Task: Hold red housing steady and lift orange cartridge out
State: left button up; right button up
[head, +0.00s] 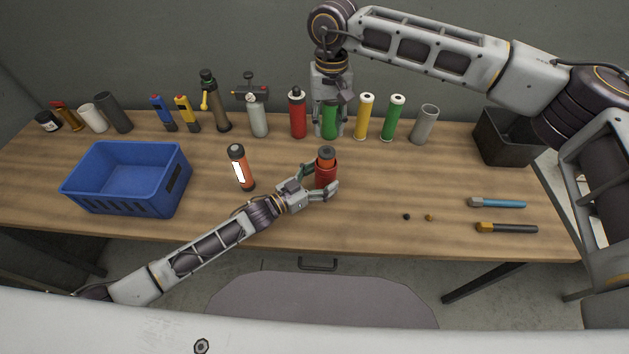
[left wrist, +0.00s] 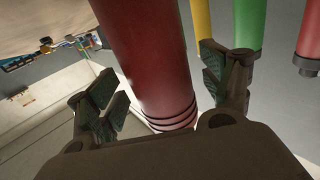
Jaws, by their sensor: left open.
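The red housing (head: 326,177) stands upright on the table. The orange cartridge (head: 327,159), with a dark cap, sticks up out of its top. My left gripper (head: 320,186) is open, with its fingers on either side of the housing. In the left wrist view the red housing (left wrist: 150,60) rises between the open fingers of the left gripper (left wrist: 168,90), with a gap showing on the right finger's side. My right gripper (head: 330,128) points down behind the housing, its fingers overlapping a green cylinder (head: 330,116). Whether it grips that cylinder is unclear.
A blue crate (head: 127,202) stands at left, with another orange cylinder (head: 241,168) right of it. Several bottles and tubes line the back, including a red one (head: 297,115). A black bin (head: 507,140) and two tools (head: 500,203) are at right.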

pick_arm(q)
jog(key=shift+w+d, duration=0.45)
jog(key=shift+d, duration=0.1)
jog(key=shift+c, duration=0.3)
